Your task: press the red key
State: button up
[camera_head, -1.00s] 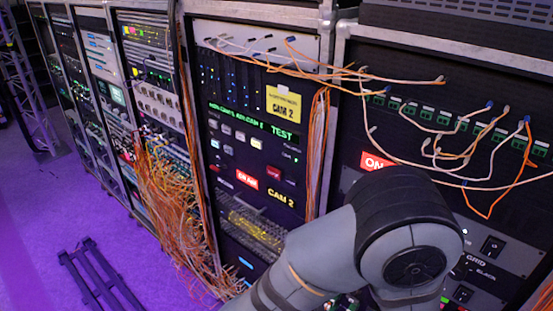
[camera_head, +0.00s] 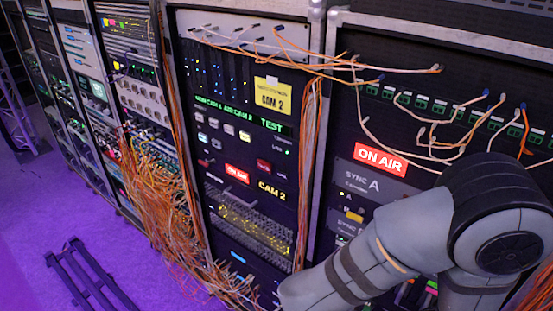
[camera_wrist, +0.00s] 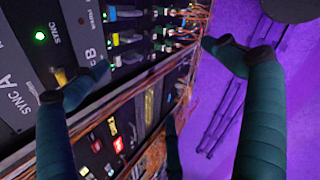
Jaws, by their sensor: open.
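The red key (camera_head: 264,168) is a small dark red button on the CAM 2 panel (camera_head: 245,205) in the head view. It sits right of a lit ON AIR tally (camera_head: 237,173) and above the yellow CAM 2 label. The head view does not show the fingers; my arm runs along the lower right.
The SYNC panel (camera_head: 367,186) is right of the CAM 2 rack, with a larger ON AIR sign (camera_head: 381,160). Loose orange cables (camera_head: 165,205) hang left of the panel, and others (camera_head: 309,165) run down its right edge. The purple floor (camera_head: 45,215) is open at left.

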jog(key=shift+s+d, duration=0.2)
jog(key=shift+w+a, duration=0.2)
jog(key=shift+w, duration=0.15)
jog(key=c, duration=0.5)
jog(key=shift+s+d, duration=0.15)
jog(key=shift+s, duration=0.05)
jog(key=c, duration=0.3)
jog(key=shift+w, duration=0.1)
jog(key=c, duration=0.4)
grip_shut()
dwell(1.0)
